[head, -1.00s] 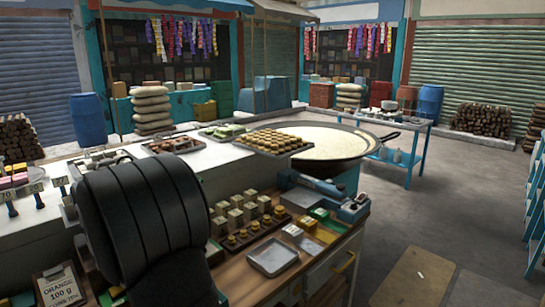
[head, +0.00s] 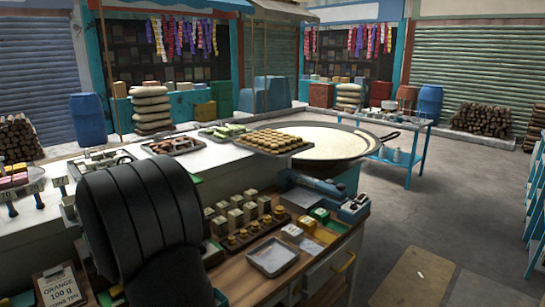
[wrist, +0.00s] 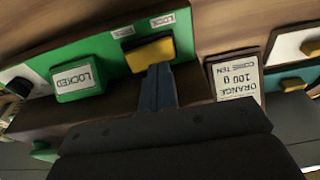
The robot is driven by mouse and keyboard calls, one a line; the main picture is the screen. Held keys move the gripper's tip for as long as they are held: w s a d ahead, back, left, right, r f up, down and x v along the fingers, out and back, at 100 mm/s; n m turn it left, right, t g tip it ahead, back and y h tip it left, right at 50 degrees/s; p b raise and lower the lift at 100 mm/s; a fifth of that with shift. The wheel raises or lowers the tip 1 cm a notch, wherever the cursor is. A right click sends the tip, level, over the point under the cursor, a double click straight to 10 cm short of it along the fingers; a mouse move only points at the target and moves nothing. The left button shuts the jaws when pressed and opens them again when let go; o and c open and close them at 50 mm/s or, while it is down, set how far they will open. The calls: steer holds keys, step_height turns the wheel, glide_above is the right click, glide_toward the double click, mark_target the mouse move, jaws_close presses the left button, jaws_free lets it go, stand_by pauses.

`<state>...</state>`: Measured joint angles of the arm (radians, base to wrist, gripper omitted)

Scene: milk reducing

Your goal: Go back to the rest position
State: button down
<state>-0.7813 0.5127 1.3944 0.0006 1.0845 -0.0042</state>
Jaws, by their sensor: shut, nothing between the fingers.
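My gripper (wrist: 158,88) shows in the wrist view, its blue-grey fingers shut together with nothing between them. The fingertips appear close in front of a yellow block (wrist: 150,54) on a green panel; I cannot tell whether they touch. In the head view my dark arm fills the lower left and hides the gripper.
A "LOCKED" box (wrist: 77,80) is left of the fingers. In the head view, the orange sign (head: 60,287) stands left of my arm. An empty metal tray (head: 273,258) and small blocks (head: 243,212) lie to its right. A wide milk pan (head: 325,142) stands behind.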

step_height(320, 180, down, 2)
steer(key=shift+f, duration=0.1)
stand_by(0.4)
step_height(320, 180, up, 12)
steer(key=s, duration=0.1)
steer(key=shift+s+d+t, duration=0.2)
steer(key=shift+d+t, duration=0.1)
stand_by(0.9)
